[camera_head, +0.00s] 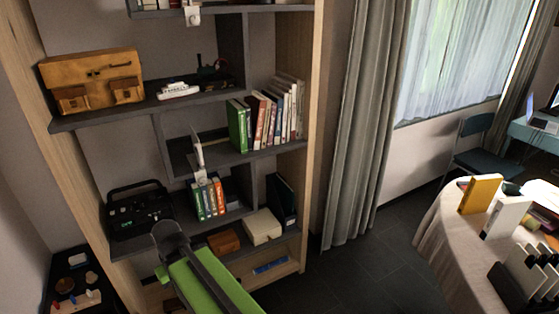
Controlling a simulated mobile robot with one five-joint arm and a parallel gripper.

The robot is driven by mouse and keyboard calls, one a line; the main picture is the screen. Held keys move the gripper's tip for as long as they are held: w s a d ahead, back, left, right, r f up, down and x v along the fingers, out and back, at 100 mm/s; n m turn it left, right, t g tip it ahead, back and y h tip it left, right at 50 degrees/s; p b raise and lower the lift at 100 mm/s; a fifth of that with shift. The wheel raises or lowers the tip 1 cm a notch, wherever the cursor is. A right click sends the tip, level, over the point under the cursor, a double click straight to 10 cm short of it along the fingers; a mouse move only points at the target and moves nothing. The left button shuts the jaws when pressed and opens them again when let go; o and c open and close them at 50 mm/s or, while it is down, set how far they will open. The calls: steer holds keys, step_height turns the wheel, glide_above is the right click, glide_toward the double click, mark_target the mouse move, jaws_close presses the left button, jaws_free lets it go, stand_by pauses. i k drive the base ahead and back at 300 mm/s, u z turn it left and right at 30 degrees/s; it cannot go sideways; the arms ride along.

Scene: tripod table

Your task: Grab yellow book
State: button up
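The yellow book (481,194) stands upright on the round table with the pale tablecloth (450,240), at the right of the view. Its broad yellow cover and pale page edge show. It is near the table's far left edge. A white upright book-like object (506,216) stands just to its right and nearer.
A tall bookcase (312,130) with books and boxes fills the left. A green and dark object (212,284) rises at the bottom centre. White and black objects (530,272) crowd the table's near right. A chair (484,150) stands behind. Dark floor (370,275) lies clear between bookcase and table.

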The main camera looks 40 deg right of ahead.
mark_target(481, 190)
steer(key=z, duration=0.65)
steer(key=k, duration=0.85)
steer(key=u, duration=0.15)
steer(key=i, duration=0.75)
steer(key=z, duration=2.3)
